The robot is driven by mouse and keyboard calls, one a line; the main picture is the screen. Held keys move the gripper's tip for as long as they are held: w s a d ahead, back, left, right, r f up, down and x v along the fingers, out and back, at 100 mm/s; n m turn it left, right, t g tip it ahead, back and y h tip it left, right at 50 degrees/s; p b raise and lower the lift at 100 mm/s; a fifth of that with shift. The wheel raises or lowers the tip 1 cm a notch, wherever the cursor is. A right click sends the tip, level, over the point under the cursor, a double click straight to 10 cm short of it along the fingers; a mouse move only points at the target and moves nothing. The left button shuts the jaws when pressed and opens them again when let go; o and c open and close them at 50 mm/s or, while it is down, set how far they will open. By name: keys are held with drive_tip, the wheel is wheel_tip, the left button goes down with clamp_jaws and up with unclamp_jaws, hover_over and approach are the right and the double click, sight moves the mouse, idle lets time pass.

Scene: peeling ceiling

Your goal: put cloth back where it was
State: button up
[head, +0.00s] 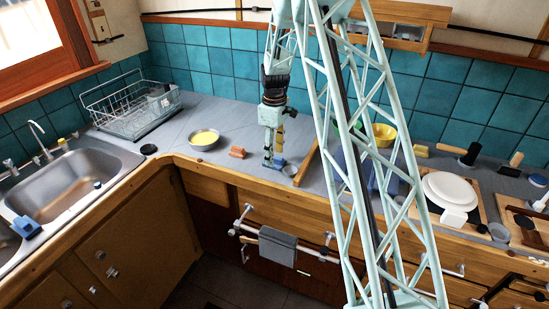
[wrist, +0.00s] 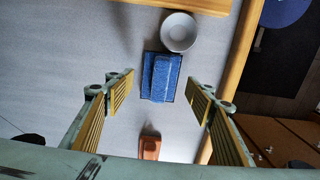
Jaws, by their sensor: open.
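A blue, folded cloth-like piece (wrist: 161,77) lies flat on the grey counter in the wrist view, between and beyond my fingertips. It also shows as a small blue patch (head: 279,163) beside my gripper in the head view. My gripper (head: 268,158) points down low over the counter. In the wrist view its two fingers (wrist: 160,88) are wide apart with nothing between them in contact. A grey cloth (head: 277,246) hangs over a rail on the cabinet front. Another blue piece (head: 27,227) lies at the sink's edge.
A small grey bowl (wrist: 179,32) stands right beside the blue piece. An orange block (wrist: 150,147) lies on its other side. A yellow-filled bowl (head: 204,139) and dish rack (head: 130,105) stand left. The counter's wooden front edge (wrist: 240,55) is close by.

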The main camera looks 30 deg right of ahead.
sight(275, 157)
wheel_tip(275, 157, up, 10)
drive_tip(key=shift+f, duration=0.2)
drive_tip(key=shift+a+r, duration=0.1)
idle(0.8)
